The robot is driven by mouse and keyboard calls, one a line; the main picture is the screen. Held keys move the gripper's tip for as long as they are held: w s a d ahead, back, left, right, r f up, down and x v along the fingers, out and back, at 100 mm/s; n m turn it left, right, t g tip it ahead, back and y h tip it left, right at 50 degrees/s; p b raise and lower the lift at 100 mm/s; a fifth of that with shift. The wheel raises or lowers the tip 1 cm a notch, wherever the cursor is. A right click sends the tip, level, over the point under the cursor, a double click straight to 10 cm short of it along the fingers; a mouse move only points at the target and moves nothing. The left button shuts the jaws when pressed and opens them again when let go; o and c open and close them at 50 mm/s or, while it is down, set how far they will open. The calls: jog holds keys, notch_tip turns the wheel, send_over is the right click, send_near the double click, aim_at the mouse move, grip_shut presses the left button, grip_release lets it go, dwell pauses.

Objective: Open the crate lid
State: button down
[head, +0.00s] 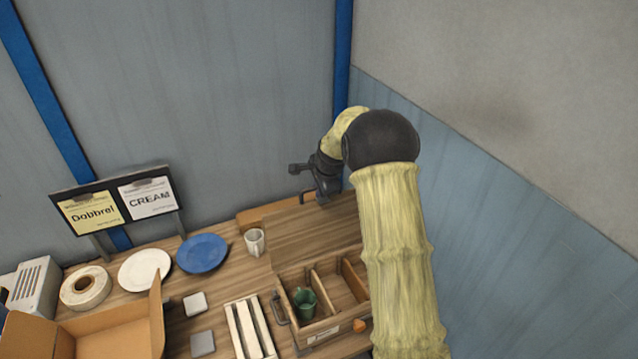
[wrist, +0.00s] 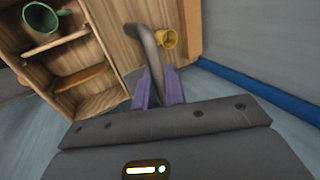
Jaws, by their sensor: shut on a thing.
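The wooden crate (head: 318,334) stands on the table with its top open and its compartments showing. A green mug (head: 304,301) sits in its left compartment; it also shows in the wrist view (wrist: 40,20). The wooden lid (head: 312,232) is raised at the back of the crate, tilted up. My gripper (head: 318,188) is at the lid's upper edge. In the wrist view, the purple fingers of my gripper (wrist: 158,75) are shut on the dark bar handle (wrist: 148,48), beside the lid's wooden face (wrist: 115,22).
A white cup (head: 254,242), a blue plate (head: 202,253) and a white plate (head: 144,269) stand left of the crate. A slatted white rack (head: 250,328) and an open cardboard box (head: 112,335) are at the front. Walls rise close behind and to the right.

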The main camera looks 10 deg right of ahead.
dwell(0.3)
jog(key=c, duration=1.5)
grip_release()
jog(key=shift+c, duration=0.2)
jog(key=b+v, duration=0.6)
jog(key=v, duration=1.1)
jog(key=shift+r, duration=0.2)
jog(key=shift+d, duration=0.1)
jog(key=s+a+f+n+g+b, duration=0.1)
jog(key=s+f+n+b, duration=0.1)
jog(key=s+f+n, duration=0.6)
jog(key=s+a+f+n+g+h+b, duration=0.1)
jog(key=s+f+n, duration=0.6)
jog(key=s+f, duration=0.7)
jog(key=s+a+b, duration=0.1)
jog(key=s+b, duration=0.1)
jog(key=s, duration=0.4)
jog(key=shift+f+n+g, duration=0.15)
jog(key=shift+n+g, duration=0.15)
jog(key=shift+n, duration=0.1)
